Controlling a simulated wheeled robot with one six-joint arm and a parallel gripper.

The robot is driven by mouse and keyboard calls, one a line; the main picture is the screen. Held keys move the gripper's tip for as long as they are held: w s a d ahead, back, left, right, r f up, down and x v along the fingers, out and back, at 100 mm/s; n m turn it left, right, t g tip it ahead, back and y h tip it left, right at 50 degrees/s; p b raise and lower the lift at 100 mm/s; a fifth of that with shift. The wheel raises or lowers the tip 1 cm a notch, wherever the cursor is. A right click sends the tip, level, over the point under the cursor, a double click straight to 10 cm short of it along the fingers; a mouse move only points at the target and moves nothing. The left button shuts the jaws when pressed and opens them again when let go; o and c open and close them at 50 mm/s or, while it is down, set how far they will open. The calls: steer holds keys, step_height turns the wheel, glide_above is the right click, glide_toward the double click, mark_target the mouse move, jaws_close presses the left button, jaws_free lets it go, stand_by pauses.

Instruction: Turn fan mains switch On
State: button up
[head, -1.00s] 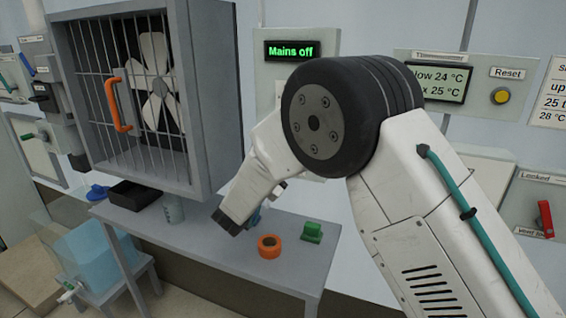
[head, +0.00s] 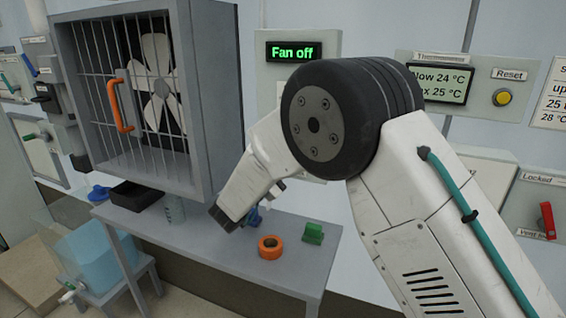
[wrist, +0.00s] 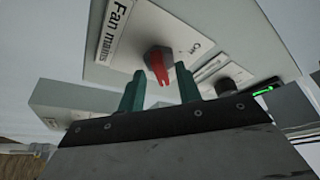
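In the head view my arm hides the switch. The display (head: 293,52) on that panel reads "Fan off".
A second, black knob (wrist: 229,78) sits close to the right of the switch. The caged fan (head: 160,80) stands left of my arm. A bench (head: 200,235) below holds an orange ring (head: 270,247) and a green block (head: 313,233).

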steer(key=v, duration=0.7)
steer(key=shift+s+a, duration=0.2)
steer(key=shift+s, duration=0.1)
steer(key=shift+f, duration=0.15)
